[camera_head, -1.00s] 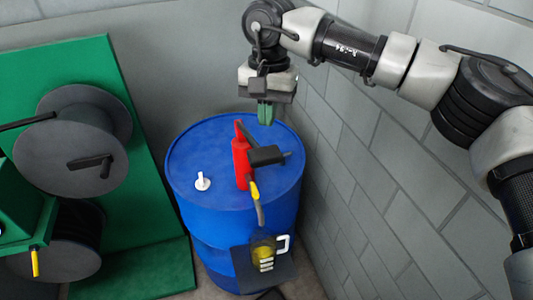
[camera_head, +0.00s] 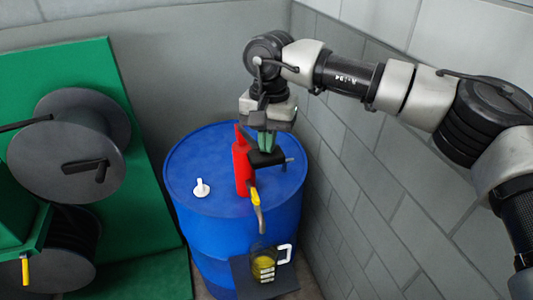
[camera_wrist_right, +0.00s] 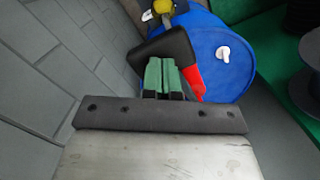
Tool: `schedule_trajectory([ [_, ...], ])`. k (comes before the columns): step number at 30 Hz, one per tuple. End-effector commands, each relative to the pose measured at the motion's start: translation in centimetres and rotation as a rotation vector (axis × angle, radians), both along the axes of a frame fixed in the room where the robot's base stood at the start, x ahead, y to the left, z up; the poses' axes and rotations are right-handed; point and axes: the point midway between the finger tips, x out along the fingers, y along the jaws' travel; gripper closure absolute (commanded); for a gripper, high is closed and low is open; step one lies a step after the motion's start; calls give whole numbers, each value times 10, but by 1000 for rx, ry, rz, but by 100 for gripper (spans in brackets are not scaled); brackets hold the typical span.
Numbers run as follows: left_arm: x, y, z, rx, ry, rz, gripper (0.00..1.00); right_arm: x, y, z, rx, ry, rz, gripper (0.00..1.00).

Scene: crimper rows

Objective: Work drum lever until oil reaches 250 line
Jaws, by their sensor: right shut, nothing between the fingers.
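The blue drum (camera_head: 215,204) stands upright in the corner. A red pump (camera_head: 241,168) with a black lever grip (camera_head: 268,158) is on its top. A yellow-collared spout (camera_head: 256,201) points down over a clear jug (camera_head: 264,264) with yellow oil in its lower part and white marks; I cannot read the numbers. My right gripper (camera_head: 266,142) is shut and empty, with its green fingertips at the lever grip, which also shows in the right wrist view (camera_wrist_right: 168,46). They look to be on or just above it; I cannot tell if they touch. My left gripper is not in view.
A white cap (camera_head: 201,188) sits on the drum top. The jug stands on a dark shelf (camera_head: 241,279) at the drum's front. Grey block walls are close behind and to the right. A green stand with dark reels (camera_head: 65,150) fills the left.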

Motion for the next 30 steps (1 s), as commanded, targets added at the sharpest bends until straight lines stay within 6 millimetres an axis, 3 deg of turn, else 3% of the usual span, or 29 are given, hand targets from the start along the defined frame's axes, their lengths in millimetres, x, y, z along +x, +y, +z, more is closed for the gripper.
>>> schedule_trajectory([
  [10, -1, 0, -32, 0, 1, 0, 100, 0, 0, -42, 0, 1, -1, 100],
  [16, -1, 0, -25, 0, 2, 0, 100, 2, -1, -35, 0, -1, -2, 100],
  [22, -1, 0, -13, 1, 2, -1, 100, 24, -7, -25, 0, 1, -5, 100],
  [30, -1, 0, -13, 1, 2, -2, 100, 30, -9, -27, -2, 1, -1, 100],
])
